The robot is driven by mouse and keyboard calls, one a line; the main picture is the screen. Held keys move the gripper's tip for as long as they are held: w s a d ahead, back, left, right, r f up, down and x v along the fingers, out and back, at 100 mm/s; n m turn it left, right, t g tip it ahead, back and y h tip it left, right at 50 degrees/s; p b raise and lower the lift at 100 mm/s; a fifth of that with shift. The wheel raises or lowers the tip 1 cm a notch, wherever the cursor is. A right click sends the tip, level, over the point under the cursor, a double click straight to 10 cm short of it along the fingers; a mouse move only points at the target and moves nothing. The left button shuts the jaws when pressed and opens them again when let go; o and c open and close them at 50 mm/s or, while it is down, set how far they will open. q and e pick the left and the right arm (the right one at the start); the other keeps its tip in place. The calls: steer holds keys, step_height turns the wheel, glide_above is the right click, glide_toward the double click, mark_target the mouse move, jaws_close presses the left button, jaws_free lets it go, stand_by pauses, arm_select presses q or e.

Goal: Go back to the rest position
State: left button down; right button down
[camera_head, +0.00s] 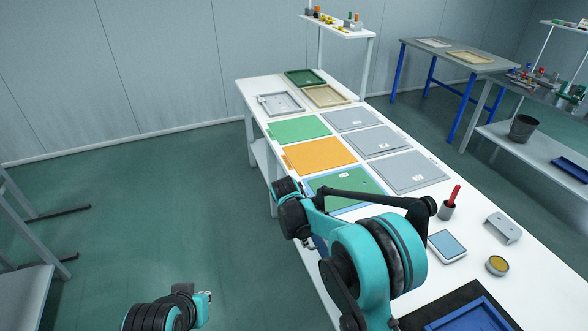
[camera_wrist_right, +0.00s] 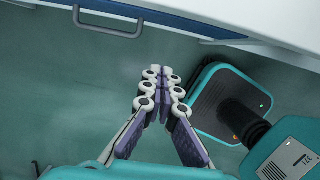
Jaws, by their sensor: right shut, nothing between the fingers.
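My right arm (camera_head: 375,255) reaches over the near left edge of the white table (camera_head: 473,199) in the head view, bent at a teal and black joint. Its gripper is mostly hidden behind the arm there. In the right wrist view my right gripper (camera_wrist_right: 160,76) points away from the camera, its purple and white fingers together and empty. It hangs over the green floor, apart from the white table front at the top. My left arm (camera_head: 165,311) shows only as a teal and black part at the bottom left; its fingers cannot be made out.
The table holds green (camera_head: 299,129) and orange (camera_head: 319,154) panels, several grey panels, a red-handled tool in a cup (camera_head: 447,210), and a blue tray (camera_head: 470,318). A handle (camera_wrist_right: 107,22) juts from the table front. Open floor (camera_head: 160,210) lies to the left.

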steer(key=s+d+r+m+t+y, duration=0.1)
steer(key=s+d+r+m+t, duration=0.15)
steer(key=s+r+m, duration=0.35)
steer(key=s+d+r+m+t+y, duration=0.1)
steer(key=s+d+r+m, duration=0.3)
steer(key=s+r, duration=0.3)
steer(key=s+d+m+t, duration=0.2)
steer(key=s+d+m, duration=0.2)
steer(key=s+m, duration=0.7)
steer(key=shift+s+r+t+y, duration=0.3)
steer(key=shift+s+r+t, duration=0.05)
steer(key=shift+s+r, duration=0.1)
